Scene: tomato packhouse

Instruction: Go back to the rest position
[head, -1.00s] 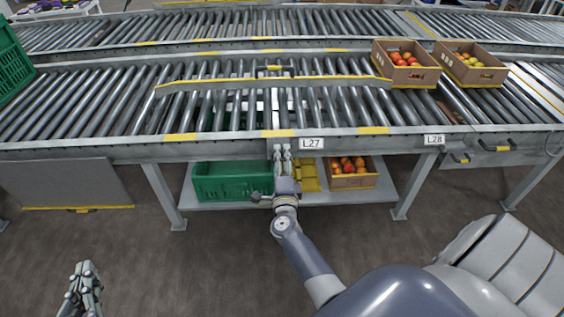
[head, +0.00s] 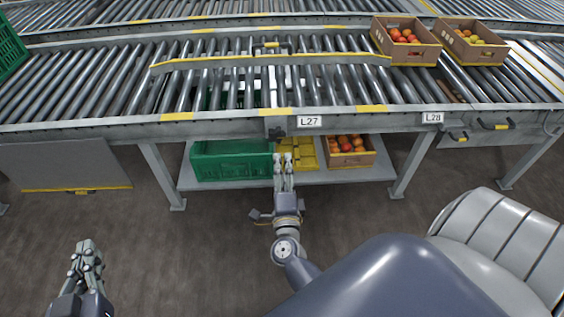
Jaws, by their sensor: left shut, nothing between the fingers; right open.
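My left gripper (head: 86,251) is at the lower left of the head view, above the floor, with its fingers together and empty. My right gripper (head: 284,164) is near the middle, pointing at the conveyor's front. Its two fingers are a little apart with nothing held. In the picture it overlaps the lower shelf and the yellow item, and it appears on the near side of the conveyor frame, not touching it as far as I can tell. A dark knob (head: 277,133) on the conveyor's front rail shows just above the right fingertips.
The roller conveyor (head: 210,128) spans the view, with labels L27 and L28. A green crate (head: 230,161), yellow containers (head: 300,153) and a cardboard box of tomatoes (head: 350,160) stand on its lower shelf. Two more tomato boxes sit on the rollers at upper right. The floor in front is clear.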

